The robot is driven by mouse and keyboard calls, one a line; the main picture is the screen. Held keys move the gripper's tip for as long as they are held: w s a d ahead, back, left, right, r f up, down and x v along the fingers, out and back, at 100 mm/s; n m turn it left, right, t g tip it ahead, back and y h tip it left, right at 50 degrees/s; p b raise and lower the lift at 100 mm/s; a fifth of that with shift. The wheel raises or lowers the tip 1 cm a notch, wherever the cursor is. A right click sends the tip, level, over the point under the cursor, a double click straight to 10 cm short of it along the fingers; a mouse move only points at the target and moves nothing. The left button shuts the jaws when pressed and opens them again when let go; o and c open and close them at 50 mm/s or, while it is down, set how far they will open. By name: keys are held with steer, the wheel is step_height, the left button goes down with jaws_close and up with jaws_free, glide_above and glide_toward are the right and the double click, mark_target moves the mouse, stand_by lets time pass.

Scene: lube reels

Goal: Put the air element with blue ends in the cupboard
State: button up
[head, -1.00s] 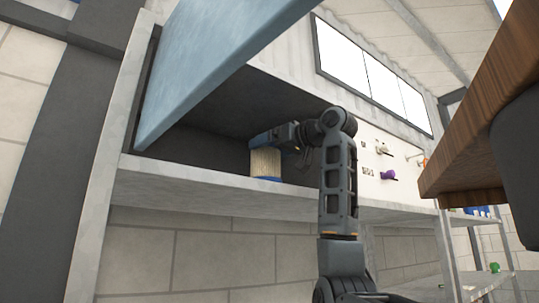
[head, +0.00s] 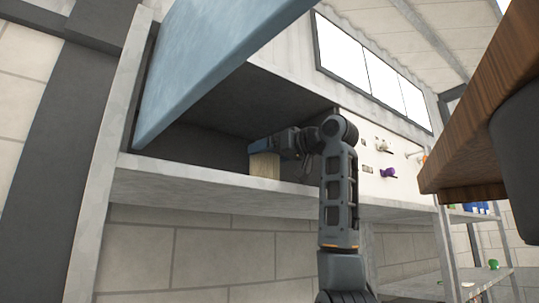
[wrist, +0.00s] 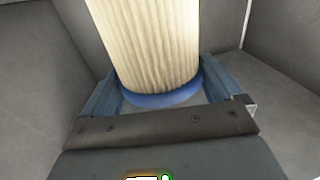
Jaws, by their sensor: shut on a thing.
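The air element (head: 264,167) is a pale pleated cylinder inside the open cupboard (head: 200,185), near its right side. Its lower end is hidden behind the cupboard's front edge in the head view, so I cannot tell whether it touches the floor. In the wrist view the element (wrist: 150,45) stands between my blue fingers, and its near end (wrist: 165,98) is blue. My gripper (head: 272,145) reaches into the cupboard and is shut on the element near its upper end.
The cupboard's blue door (head: 200,60) is raised above the opening. Free room lies left of the element inside. A white panel with hooks and a purple item (head: 388,173) is right of the cupboard. A wooden top (head: 465,130) juts in at the right.

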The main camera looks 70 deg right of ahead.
steer(key=o, duration=0.8)
step_height(320, 180, down, 2)
steer(key=shift+w+d, duration=0.1)
steer(key=shift+d, duration=0.05)
steer(key=shift+r, duration=0.5)
steer(key=b+v, duration=0.1)
steer(key=v, duration=0.3)
steer(key=b+v, duration=0.1)
steer(key=v, duration=0.3)
steer(key=r+b+v, duration=0.1)
steer(key=v, duration=0.3)
